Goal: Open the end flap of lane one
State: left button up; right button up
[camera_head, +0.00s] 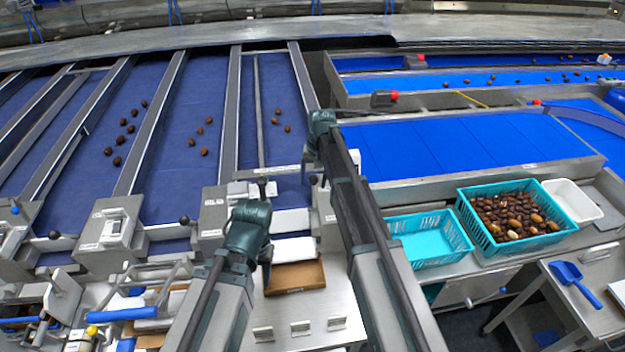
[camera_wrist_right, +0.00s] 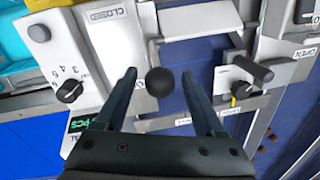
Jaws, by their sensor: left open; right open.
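In the right wrist view a round black ball knob (camera_wrist_right: 160,81) lies between the two fingers of my right gripper (camera_wrist_right: 163,76). The fingers are apart; contact with the knob cannot be told. A plate marked CLOSED (camera_wrist_right: 104,22) is beside it, and an OPEN label (camera_wrist_right: 305,53) is at the far right. In the head view my right gripper (camera_head: 313,168) points down at the lane ends, partly hidden by its arm. A black knob (camera_head: 313,180) shows there. My left gripper (camera_head: 266,268) is open and empty over the front ledge. Which lane is lane one cannot be read.
Blue lanes (camera_head: 205,90) with several dates run at the left. Another black knob (camera_head: 184,220) stands on a lane end. A brown tray (camera_head: 295,277) lies near my left gripper. Teal crates (camera_head: 475,235), one full of dates, and a blue scoop (camera_head: 575,280) are at the right.

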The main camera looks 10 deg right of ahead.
jog(key=r+p, duration=0.6)
jog(key=r, duration=0.1)
jog(key=d+r+p, duration=0.1)
jog(key=r+p, duration=0.2)
jog(key=shift+s+r+p, duration=0.15)
jog(key=shift+r+p, duration=0.2)
pick_arm(q)
notch_tip(320, 180, up, 11)
jog(key=shift+f, duration=0.15)
